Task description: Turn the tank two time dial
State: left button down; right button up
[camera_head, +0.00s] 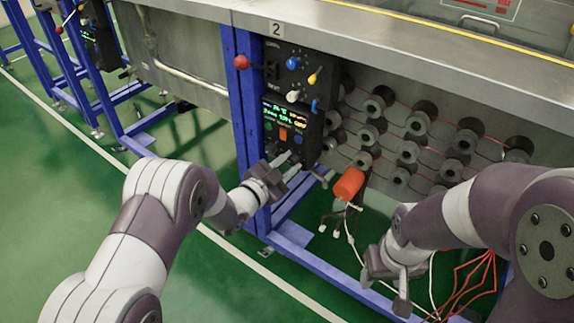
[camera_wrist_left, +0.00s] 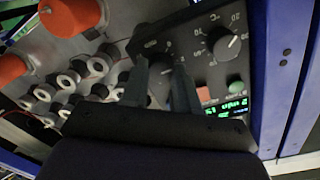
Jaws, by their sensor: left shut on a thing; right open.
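The tank two control panel (camera_head: 292,118) is on the blue frame post below the label "2" (camera_head: 276,29), with a lit display and coloured buttons. My left gripper (camera_head: 286,165) is at the panel's lower part. In the left wrist view its two fingers (camera_wrist_left: 162,84) are shut on a dark dial (camera_wrist_left: 160,73), which they partly hide. A second dark dial (camera_wrist_left: 226,43) with a white pointer and numbered scale sits beside it, untouched. I cannot read which dial is marked time. My right gripper (camera_head: 396,285) is open and empty, low at the right, away from the panel.
Green floor (camera_head: 215,280) lies open in front.

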pick_arm(q)
jog(key=shift+f+m, duration=0.15)
jog(key=shift+m, duration=0.45)
jog(key=c, duration=0.8)
grip_release()
jog(key=shift+c, duration=0.2)
jog(key=p+v, duration=0.4)
jog(key=v, duration=0.8)
jog(key=shift+s+a, duration=0.15)
jog(key=shift+s, duration=0.25)
